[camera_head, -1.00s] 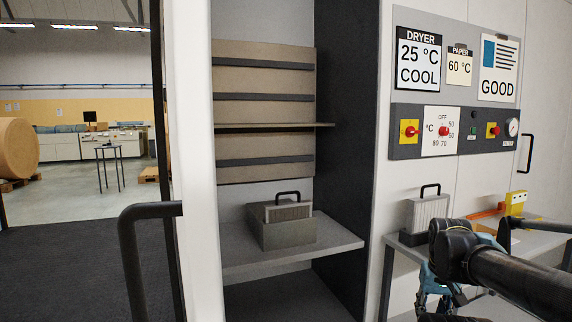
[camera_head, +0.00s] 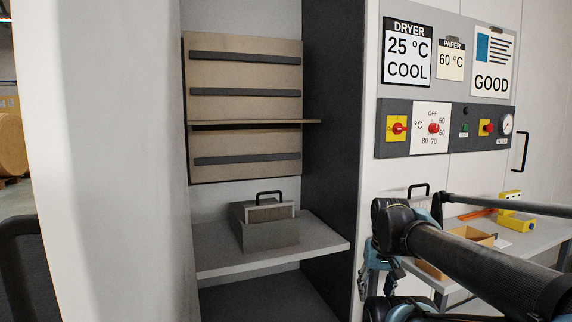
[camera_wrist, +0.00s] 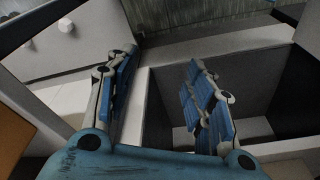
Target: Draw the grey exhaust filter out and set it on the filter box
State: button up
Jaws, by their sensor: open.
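The grey exhaust filter (camera_head: 271,213), with a black loop handle on top, stands in a grey open-topped housing (camera_head: 270,237) on the shelf inside the open dryer. An open brown cardboard box (camera_head: 478,237) is on the bench to the right; I cannot tell whether it is the filter box. My gripper (camera_head: 376,268) is right of the dryer opening, partly hidden by my arm and apart from the filter. In the wrist view my gripper (camera_wrist: 150,75) is open, its blue-padded fingers spread, with nothing held. A dark grey, open-topped hollow lies by the right finger.
The shelf (camera_head: 225,258) juts out below a tan slatted panel (camera_head: 245,105). Another black handle (camera_head: 418,188) shows behind my arm. The white door edge (camera_head: 110,170) bounds the left; the shelf's front is clear.

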jog(key=w+a+r+m+y, duration=0.1)
jog(key=w+a+r+m, duration=0.3)
jog(key=w+r, duration=0.55)
notch_tip(320, 180, up, 20)
jog(key=m+g+y, duration=0.3)
jog(key=m+g, duration=0.1)
jog(key=m, duration=0.4)
send_over(270, 203)
jog(key=w+d, duration=0.3)
jog(key=d, duration=0.3)
jog(key=x, duration=1.7)
jog(key=shift+s+r, duration=0.1)
jog(key=shift+s, duration=0.25)
grip_shut()
